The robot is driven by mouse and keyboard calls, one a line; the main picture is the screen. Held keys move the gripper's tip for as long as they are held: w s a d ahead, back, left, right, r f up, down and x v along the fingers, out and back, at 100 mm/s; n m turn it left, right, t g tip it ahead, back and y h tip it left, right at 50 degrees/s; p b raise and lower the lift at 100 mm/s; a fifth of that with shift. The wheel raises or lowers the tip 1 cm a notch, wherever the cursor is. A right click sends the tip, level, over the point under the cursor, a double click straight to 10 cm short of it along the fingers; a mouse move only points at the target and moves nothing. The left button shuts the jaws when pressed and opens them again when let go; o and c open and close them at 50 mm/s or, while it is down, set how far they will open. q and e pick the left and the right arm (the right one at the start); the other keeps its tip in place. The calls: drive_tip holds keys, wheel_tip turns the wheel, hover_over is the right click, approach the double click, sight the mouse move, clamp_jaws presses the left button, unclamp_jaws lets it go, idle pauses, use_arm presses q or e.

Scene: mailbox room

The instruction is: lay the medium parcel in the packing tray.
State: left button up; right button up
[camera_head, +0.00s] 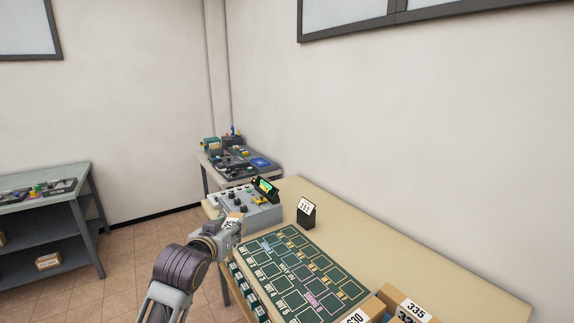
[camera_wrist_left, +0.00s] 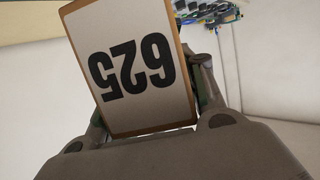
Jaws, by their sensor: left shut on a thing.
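My left gripper (camera_head: 229,229) is shut on a small cardboard parcel (camera_head: 233,219) and holds it up at the left edge of the beige table (camera_head: 410,256). In the left wrist view the parcel (camera_wrist_left: 123,112) sits between the two fingers, with a white label reading 625 upside down. I cannot tell from its label whether it is the medium one. No packing tray can be made out for sure. My right gripper is not in view.
A green mat (camera_head: 297,277) with printed slots covers the table's near left. A grey control box (camera_head: 245,208) and a black stand marked 351 (camera_head: 306,213) are behind it. Boxes marked 630 (camera_head: 369,308) and 335 (camera_head: 415,306) are at the bottom. A shelf (camera_head: 45,215) stands left.

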use_arm(q)
drive_tip(key=s+a+f, duration=0.2)
drive_tip(key=s+f, duration=0.2)
drive_tip(key=f, duration=0.4)
drive_tip(key=s+a+f+n+y, duration=0.1)
drive_tip(key=s+f, duration=0.3)
drive_tip(key=f, duration=0.5)
drive_tip(key=s+a+f+y, duration=0.1)
drive_tip(key=s+a+f, duration=0.2)
drive_tip(key=f, duration=0.6)
drive_tip(key=shift+s+n, duration=0.4)
drive_tip(key=shift+s, duration=0.5)
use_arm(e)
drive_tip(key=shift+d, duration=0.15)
